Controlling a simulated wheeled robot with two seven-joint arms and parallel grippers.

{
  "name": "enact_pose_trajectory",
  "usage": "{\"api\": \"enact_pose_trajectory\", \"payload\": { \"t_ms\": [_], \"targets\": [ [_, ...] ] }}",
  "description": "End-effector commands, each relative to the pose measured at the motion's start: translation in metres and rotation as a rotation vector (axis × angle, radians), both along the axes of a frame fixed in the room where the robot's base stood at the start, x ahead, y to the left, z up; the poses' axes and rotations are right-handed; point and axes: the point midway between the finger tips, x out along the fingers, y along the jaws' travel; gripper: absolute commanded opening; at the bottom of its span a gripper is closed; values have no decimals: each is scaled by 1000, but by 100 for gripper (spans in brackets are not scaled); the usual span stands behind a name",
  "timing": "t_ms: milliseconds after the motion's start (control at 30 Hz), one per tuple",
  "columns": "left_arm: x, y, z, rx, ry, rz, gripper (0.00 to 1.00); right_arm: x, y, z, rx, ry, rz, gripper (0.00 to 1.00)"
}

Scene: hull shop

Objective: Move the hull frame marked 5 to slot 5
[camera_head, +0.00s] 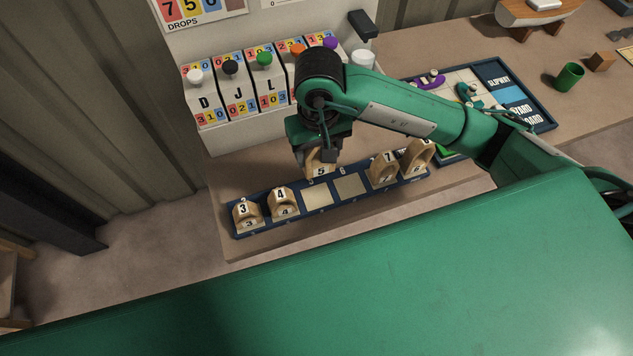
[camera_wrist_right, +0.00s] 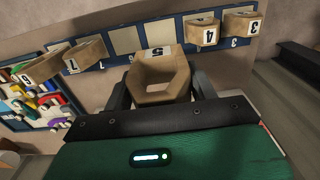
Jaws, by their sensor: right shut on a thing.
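The hull frame marked 5 (camera_head: 320,164) is a wooden ring with a white number tag. My right gripper (camera_head: 322,147) is shut on it and holds it near the back edge of the blue rack (camera_head: 262,210), behind the left bare pad. In the right wrist view the frame (camera_wrist_right: 160,80) sits between the two fingers, its tag towards the rack. Two bare pads, left (camera_head: 317,196) and right (camera_head: 350,186), lie between the frame marked 4 (camera_head: 284,202) and the frame marked 7 (camera_head: 383,170). I cannot tell whether the held frame touches the rack. My left gripper is not in view.
The frame marked 3 (camera_head: 246,215) stands at the rack's left end, another frame (camera_head: 418,157) at its right end. A white lever panel (camera_head: 245,90) with coloured knobs stands behind. A board with pieces (camera_head: 500,75) and a green cup (camera_head: 568,77) are at the right.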

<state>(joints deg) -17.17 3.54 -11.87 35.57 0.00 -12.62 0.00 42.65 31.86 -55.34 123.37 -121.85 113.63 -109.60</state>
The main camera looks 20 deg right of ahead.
Motion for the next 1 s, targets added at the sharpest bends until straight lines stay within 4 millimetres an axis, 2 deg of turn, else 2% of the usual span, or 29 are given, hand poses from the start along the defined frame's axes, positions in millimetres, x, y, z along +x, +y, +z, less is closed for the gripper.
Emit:
{"api": "enact_pose_trajectory", "payload": {
  "t_ms": [300, 400, 667, 900, 1000],
  "targets": [
    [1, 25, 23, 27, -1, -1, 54, -1, 0, -69, 1, 6, -3, 32],
    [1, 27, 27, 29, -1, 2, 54, -1, 0, -87, 0, 4, -1, 32],
    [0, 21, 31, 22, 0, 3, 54, 0, 0, -108, 1, 2, 0, 32],
    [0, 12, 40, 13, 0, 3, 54, -1, 1, -138, 1, 3, -1, 32],
    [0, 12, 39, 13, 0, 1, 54, 0, 0, -142, 1, -2, 0, 32]
  ]
}}
